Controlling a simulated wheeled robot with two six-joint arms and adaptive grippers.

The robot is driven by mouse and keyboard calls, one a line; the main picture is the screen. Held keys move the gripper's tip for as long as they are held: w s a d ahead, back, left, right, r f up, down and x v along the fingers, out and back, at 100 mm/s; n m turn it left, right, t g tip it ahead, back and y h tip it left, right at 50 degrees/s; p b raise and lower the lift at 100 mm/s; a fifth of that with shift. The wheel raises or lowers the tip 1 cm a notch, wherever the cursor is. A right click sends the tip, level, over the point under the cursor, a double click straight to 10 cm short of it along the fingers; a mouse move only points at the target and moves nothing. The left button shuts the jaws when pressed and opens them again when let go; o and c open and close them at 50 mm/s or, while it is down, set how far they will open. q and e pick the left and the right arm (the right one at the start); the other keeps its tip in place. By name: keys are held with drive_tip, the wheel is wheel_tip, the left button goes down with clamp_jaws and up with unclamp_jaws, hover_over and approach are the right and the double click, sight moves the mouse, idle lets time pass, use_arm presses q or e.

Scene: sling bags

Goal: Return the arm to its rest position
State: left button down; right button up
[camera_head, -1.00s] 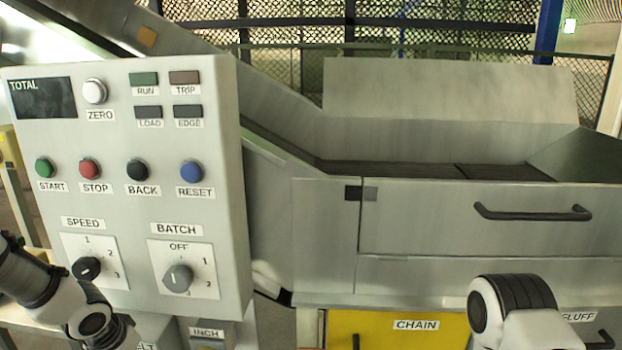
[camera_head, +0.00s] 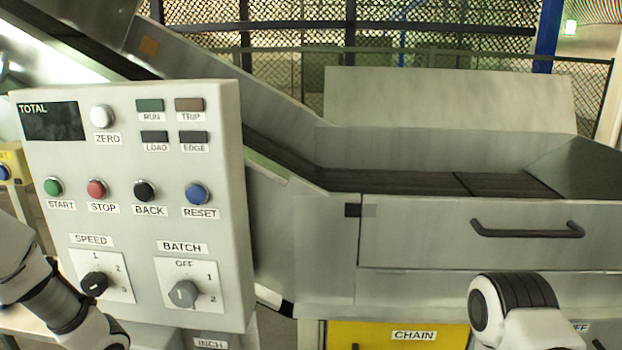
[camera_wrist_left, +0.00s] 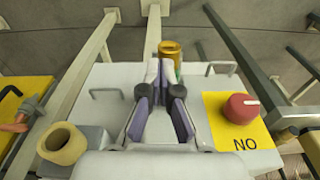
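My left arm (camera_head: 48,295) comes in at the lower left of the head view, beside and below the SPEED dial of the grey control panel (camera_head: 130,230). Its gripper is outside that view. In the left wrist view my left gripper (camera_wrist_left: 160,68) has its two fingers close together at the tips, with nothing visible held between them. My right arm (camera_head: 515,310) shows as a white and black link at the lower right of the head view. My right gripper is out of view.
The panel carries the SPEED knob (camera_head: 94,284), BATCH knob (camera_head: 184,293) and several buttons. A drawer handle (camera_head: 528,230) juts out at right. The wrist view shows a red button (camera_wrist_left: 241,108) on a yellow plate, a tan ring (camera_wrist_left: 62,143) and a golden cylinder (camera_wrist_left: 170,49).

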use_arm(q)
drive_tip(key=s+d+f, duration=0.3)
drive_tip(key=s+f, duration=0.5)
drive_tip(key=s, duration=0.3)
drive_tip(key=s+d+f+n+g, duration=0.1)
drive_tip(key=s+d+f, duration=0.3)
drive_tip(key=s+f, duration=0.4)
drive_tip(key=s, duration=0.3)
drive_tip(key=shift+s+d+n, duration=0.25)
drive_tip(key=shift+d+n, duration=0.05)
